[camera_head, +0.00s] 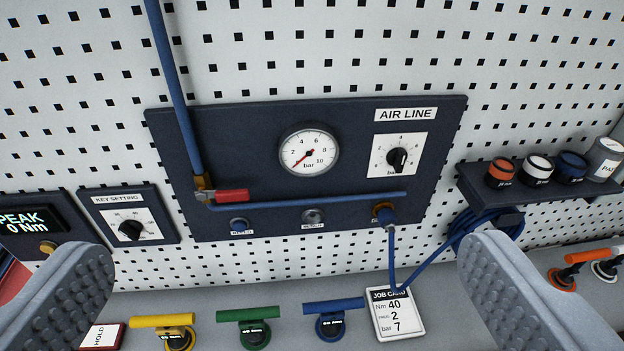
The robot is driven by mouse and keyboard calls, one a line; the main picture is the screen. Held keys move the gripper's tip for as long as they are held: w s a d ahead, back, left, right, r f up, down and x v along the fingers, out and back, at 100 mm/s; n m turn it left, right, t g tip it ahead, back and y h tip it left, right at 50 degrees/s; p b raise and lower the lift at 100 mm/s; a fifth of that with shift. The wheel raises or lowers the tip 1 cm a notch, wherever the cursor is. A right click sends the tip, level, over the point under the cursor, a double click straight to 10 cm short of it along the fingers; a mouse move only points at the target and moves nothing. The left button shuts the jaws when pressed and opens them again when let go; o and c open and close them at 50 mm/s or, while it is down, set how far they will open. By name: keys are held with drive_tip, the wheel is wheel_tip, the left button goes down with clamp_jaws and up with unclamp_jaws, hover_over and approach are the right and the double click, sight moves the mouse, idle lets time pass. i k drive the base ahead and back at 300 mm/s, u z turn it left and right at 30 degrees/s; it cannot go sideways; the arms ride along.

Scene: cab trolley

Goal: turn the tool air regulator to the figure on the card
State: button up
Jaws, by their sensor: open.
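The air regulator knob (397,158) is a black dial on a white scale plate marked bar, under the AIR LINE label on a dark panel (270,125). Its white pointer is tilted up and to the right; the figure it points at is too small to read. The round pressure gauge (308,150) left of it has its red needle pointing down-left, near the low end. The job card (396,314) below reads Nm 40, 2 and bar 7. My gripper (285,285) is open and empty, its grey fingers wide apart at the lower left and right, below and in front of the panel.
A red-handled valve (232,196) and blue pipe (320,199) cross the panel. A key setting dial (131,229) and a PEAK display (28,220) are at left. Yellow (162,321), green (248,314) and blue (333,306) handled tools line the bottom. A blue hose coil (480,226) hangs right.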

sight(396, 157)
drive_tip(key=u, duration=1.15)
drive_tip(key=k, duration=1.45)
drive_tip(key=z, duration=1.05)
drive_tip(key=i, duration=1)
drive_tip(key=u, duration=0.05)
